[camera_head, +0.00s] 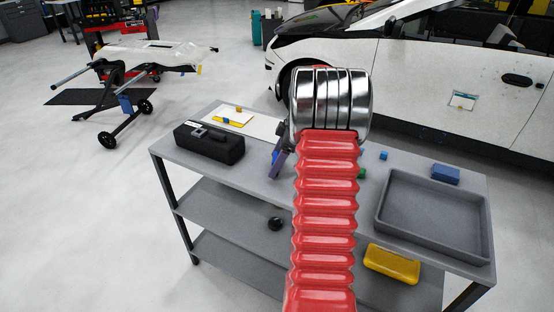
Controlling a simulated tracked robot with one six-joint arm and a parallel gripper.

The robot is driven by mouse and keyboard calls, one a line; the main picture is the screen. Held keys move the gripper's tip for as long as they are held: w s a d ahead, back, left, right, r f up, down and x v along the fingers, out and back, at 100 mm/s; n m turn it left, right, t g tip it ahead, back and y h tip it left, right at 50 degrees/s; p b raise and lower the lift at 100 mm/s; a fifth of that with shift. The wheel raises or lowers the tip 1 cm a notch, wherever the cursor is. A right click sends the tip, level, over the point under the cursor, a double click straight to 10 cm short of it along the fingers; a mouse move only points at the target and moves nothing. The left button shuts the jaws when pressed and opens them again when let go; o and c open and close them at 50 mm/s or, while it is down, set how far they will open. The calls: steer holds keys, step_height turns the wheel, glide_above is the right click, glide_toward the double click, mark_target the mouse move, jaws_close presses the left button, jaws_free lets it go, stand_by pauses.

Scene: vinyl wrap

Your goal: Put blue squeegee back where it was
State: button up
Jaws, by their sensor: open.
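My arm, with red bellows and shiny metal rings at its end, rises through the middle of the view and covers part of the grey workbench (262,188). The fingers of my gripper are hidden behind it. A blue block-shaped item (445,174) lies on the bench behind the tray at the right. A small blue piece (383,156) lies left of it. A dark tilted item (280,157) with a blue patch shows just left of my arm, partly hidden. I cannot tell which of these blue things is the squeegee.
A grey tray (384,222) takes up the bench's right end. A black case (209,144) lies at the left, with a white sheet (257,127) bearing small yellow and blue items behind it. A yellow case (391,264) sits on a shelf below. A white car (420,88) stands behind.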

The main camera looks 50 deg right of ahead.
steer(key=shift+r, duration=0.15)
steer(key=v, duration=1.1)
steer(key=shift+r, duration=0.4)
steer(key=shift+s+d, duration=0.1)
steer(key=shift+d, duration=0.05)
steer(key=a+r+m+h, duration=0.15)
steer(key=a+r, duration=0.25)
steer(key=a, duration=0.8)
steer(key=a+r+m, duration=0.2)
steer(key=a+r, duration=0.2)
steer(key=a, duration=0.9)
steer(key=s+a+f+m+t, duration=0.1)
steer(key=s+a+f+m, duration=0.1)
steer(key=s+a, duration=0.5)
steer(key=s+a+f+m+t+h, duration=0.1)
steer(key=s+a+m, duration=0.1)
steer(key=s+a, duration=0.6)
steer(key=a, duration=0.3)
steer(key=shift+s+a+f, duration=0.3)
steer(key=shift+a+f, duration=0.05)
steer(key=shift+a, duration=0.05)
